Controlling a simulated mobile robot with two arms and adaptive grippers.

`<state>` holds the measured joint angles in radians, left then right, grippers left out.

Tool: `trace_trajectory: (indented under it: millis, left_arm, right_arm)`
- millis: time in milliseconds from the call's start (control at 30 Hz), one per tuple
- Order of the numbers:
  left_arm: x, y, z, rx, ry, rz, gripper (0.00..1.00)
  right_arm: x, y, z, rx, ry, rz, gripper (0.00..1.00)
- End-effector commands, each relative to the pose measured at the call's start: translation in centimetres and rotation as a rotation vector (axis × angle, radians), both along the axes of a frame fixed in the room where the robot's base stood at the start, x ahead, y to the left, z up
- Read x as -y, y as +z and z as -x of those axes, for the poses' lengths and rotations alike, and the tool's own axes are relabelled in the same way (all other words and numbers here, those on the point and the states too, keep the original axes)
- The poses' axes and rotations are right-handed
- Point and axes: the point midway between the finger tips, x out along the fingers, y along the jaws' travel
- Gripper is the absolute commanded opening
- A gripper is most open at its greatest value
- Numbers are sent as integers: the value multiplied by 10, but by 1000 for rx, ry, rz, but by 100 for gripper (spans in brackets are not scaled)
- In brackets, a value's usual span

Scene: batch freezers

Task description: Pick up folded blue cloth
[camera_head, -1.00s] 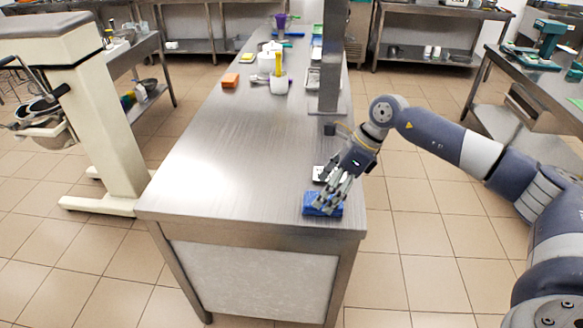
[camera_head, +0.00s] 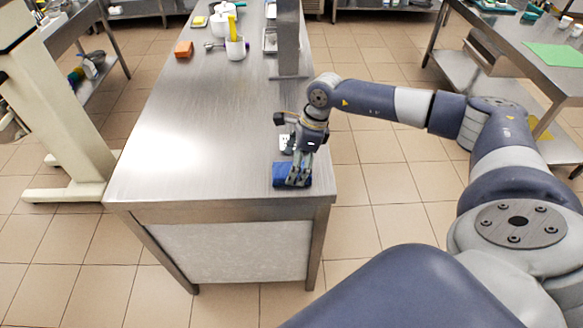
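The folded blue cloth (camera_head: 281,176) lies on the steel table near its front right corner. My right gripper (camera_head: 298,182) points down at the cloth, with its fingertips over the cloth's right part and hiding some of it. The fingers look close together, but whether they are closed on the cloth cannot be told. The cloth appears to rest on the tabletop. My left gripper is out of view.
A small white item (camera_head: 285,141) lies just behind the cloth. A steel post (camera_head: 289,40) stands on the table's right side. An orange block (camera_head: 184,49) and a white cup (camera_head: 236,48) stand farther back. The table's front left is clear.

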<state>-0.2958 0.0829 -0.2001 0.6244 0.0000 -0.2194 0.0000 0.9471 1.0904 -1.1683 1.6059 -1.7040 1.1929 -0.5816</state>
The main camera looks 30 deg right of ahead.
Motion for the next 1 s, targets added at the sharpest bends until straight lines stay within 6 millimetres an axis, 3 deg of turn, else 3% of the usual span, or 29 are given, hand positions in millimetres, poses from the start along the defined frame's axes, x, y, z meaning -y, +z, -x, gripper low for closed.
trace_trajectory:
  millis: [167,400,600,1000]
  left_arm:
    - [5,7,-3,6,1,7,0]
    - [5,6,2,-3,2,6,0]
    - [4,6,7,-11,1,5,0]
    - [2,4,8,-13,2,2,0]
  right_arm:
    - [-4,-16,-3,0,-2,0,80]
    - [-4,-18,-3,1,-1,0,78]
    - [-4,-18,-3,0,-1,-1,33]
    - [-4,-16,-3,2,-1,-1,33]
